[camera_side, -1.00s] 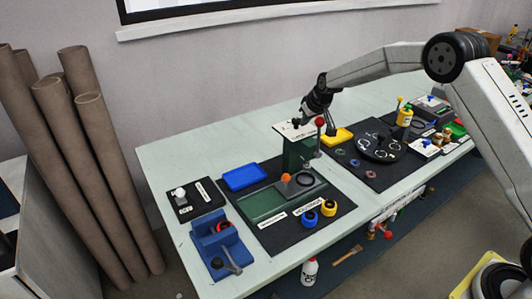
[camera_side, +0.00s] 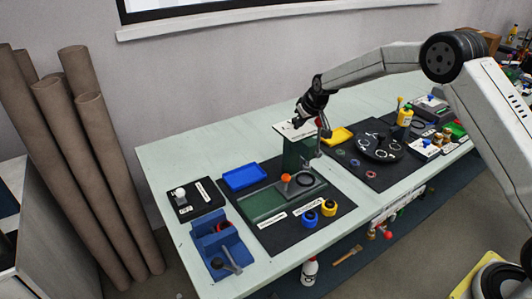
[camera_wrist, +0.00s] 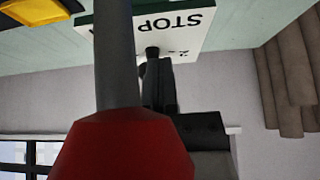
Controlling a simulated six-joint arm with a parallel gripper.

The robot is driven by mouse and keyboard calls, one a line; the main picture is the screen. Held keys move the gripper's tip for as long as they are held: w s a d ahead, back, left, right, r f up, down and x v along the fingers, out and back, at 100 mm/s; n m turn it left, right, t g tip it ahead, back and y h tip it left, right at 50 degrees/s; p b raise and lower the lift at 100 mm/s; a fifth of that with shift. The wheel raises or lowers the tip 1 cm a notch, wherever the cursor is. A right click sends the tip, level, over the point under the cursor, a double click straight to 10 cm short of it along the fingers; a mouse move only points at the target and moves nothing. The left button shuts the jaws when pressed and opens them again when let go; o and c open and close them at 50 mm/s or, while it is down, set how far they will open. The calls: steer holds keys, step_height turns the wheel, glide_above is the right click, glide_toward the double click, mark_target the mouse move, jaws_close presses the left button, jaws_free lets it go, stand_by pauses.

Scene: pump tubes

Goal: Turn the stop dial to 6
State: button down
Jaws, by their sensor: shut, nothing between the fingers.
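The stop dial's white plate (camera_side: 285,127) tops the green press post (camera_side: 297,153). In the wrist view the plate (camera_wrist: 185,25) appears upside down, with the word STOP and part of a digit readable. A small dark knob (camera_wrist: 152,52) shows at its edge, beside the closed dark fingertips. My gripper (camera_side: 298,121) is shut and points down at the top of the plate. It also shows in the wrist view (camera_wrist: 155,62). I cannot tell whether it touches the knob. The dial's setting and most of its numbers are hidden.
The press lever's red ball (camera_wrist: 122,148) and grey rod (camera_wrist: 116,55) stand close before the wrist camera, hiding much. The ball (camera_side: 321,121) is right beside my gripper in the side view. A yellow tray (camera_side: 338,136) and black round plate (camera_side: 379,147) lie to the right.

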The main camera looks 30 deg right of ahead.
steer(key=shift+s+a, duration=0.1)
steer(key=shift+s, duration=0.25)
steer(key=shift+r, duration=0.2)
steer(key=shift+r, duration=2.85)
steer(key=shift+s, duration=0.1)
steer(key=s+a+f+g, duration=0.1)
steer(key=s+a+f, duration=0.1)
steer(key=s, duration=1.5)
steer(key=s+a+f+g, duration=0.2)
steer(key=s+a, duration=0.1)
steer(key=s, duration=1.5)
steer(key=shift+s+a, duration=0.3)
steer(key=shift+a, duration=0.1)
